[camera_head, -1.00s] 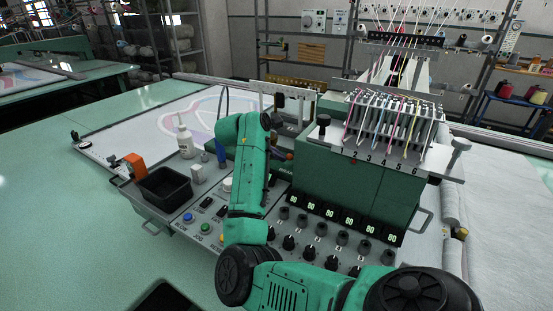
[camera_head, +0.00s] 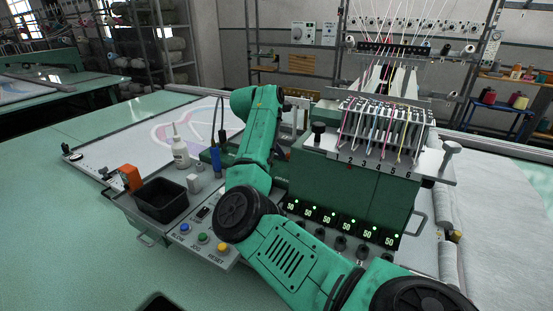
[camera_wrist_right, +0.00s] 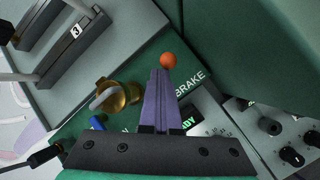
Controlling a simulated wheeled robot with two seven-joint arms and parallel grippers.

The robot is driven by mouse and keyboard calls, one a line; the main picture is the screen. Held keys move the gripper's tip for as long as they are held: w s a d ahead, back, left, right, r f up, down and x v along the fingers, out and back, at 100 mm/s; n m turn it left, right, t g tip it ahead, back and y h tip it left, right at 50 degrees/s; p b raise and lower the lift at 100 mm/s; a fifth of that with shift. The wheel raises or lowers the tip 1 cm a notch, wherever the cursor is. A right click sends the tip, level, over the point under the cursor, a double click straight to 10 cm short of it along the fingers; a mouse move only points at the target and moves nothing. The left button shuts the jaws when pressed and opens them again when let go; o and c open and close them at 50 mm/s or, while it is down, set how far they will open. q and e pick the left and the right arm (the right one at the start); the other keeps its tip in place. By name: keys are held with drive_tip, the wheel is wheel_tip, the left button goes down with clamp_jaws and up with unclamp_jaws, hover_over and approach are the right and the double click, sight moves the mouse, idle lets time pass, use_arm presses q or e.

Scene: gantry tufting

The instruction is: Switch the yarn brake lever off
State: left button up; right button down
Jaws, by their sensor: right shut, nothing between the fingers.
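The yarn brake lever shows as an orange ball knob (camera_wrist_right: 168,60) in the right wrist view, above the word BRAKE on the green housing. Its stem is hidden, so its position cannot be read. My right gripper (camera_wrist_right: 159,74) is shut and empty, with its fingertips just below the knob in the picture; I cannot tell whether they touch it. In the head view my green right arm covers the lever and the fingers. My left gripper is not in view.
A brass fitting (camera_wrist_right: 126,96) sits left of the fingers. The green machine head (camera_head: 335,185) with its threaded needle bar stands right of my arm. A black bin (camera_head: 162,201), an orange block (camera_head: 131,178) and a white bottle (camera_head: 180,150) are at the left.

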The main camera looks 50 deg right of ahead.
drive_tip(key=shift+w+d+r, duration=0.15)
drive_tip(key=shift+d+r, duration=0.1)
drive_tip(key=shift+d, duration=0.55)
use_arm(q)
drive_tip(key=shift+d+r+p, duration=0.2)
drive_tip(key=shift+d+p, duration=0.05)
drive_tip(key=shift+p, duration=0.1)
use_arm(e)
drive_tip(key=shift+a+r, duration=0.1)
drive_tip(key=shift+r, duration=0.75)
